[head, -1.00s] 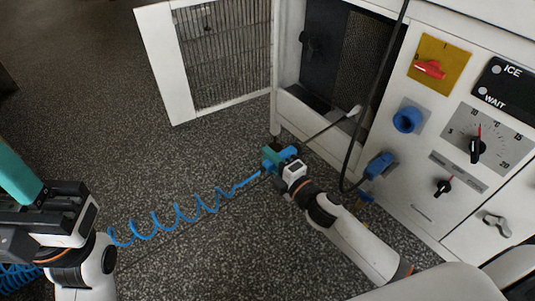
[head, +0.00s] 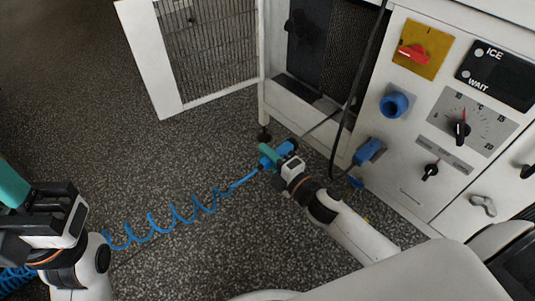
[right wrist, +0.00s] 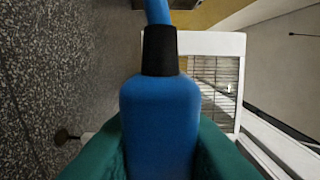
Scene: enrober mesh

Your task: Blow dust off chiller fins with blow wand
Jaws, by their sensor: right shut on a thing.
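The blue blow wand (right wrist: 160,120) is between the teal fingers of my right gripper (head: 282,155), which is shut on it. In the head view the wand's thin grey tube (head: 322,130) points up and right toward the chiller's open bay. Its tip is hard to make out behind a hanging dark cable. The fins (head: 354,45) show as a dark fine-ribbed panel inside the bay; dust on them is too small to tell. My left gripper (head: 14,188) is at the left edge, partly cut off, away from the wand; its opening is unclear.
A coiled blue hose (head: 170,218) runs from the wand leftward above the floor. The open white grille door (head: 160,80) stands left of the bay. The dark cable (head: 345,130) hangs before the cabinet, near a blue plug (head: 368,151). The speckled floor (head: 110,140) is clear.

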